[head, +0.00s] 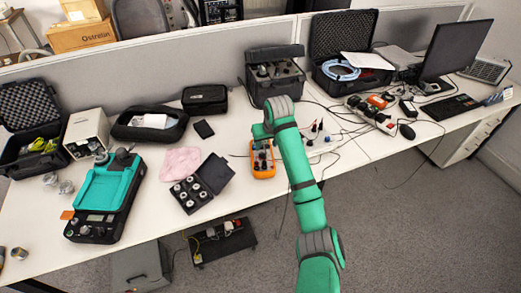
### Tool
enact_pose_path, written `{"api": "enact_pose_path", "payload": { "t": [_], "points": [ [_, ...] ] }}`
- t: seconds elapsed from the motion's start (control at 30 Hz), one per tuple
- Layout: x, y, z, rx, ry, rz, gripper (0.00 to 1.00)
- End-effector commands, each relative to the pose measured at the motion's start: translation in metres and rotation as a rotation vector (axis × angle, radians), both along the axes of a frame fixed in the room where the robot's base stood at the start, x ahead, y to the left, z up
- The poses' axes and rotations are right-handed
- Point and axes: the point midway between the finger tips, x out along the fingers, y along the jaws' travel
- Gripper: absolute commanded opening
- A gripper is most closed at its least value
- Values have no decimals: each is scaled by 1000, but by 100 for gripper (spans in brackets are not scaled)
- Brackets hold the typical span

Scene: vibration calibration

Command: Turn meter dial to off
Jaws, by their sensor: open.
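An orange meter (263,169) lies on the white table near its front edge, right of the open black case of small parts. Its upper part is partly covered by the end of my arm, and I cannot make out its dial or where it points. My green arm reaches in from the lower right. My gripper (262,140) is at the arm's end, just above the upper part of the meter. It is open and looks empty, though its fingers are small and partly hidden. I cannot tell whether it touches the meter.
An open black case (218,171) with small round parts lies left of the meter. A teal machine (105,190) stands further left. A larger black case (274,73) stands behind the arm. Loose cables and small plugs (318,130) lie right of the arm. The table's front edge is close below the meter.

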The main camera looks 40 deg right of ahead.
Motion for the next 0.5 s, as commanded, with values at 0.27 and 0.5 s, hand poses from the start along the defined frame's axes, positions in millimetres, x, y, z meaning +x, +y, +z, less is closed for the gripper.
{"api": "enact_pose_path", "payload": {
  "t": [0.27, 0.5],
  "points": [
    [16, -5, -43, 1, 3, 1, 45],
    [30, -8, -77, 1, 3, 2, 45]
  ]
}}
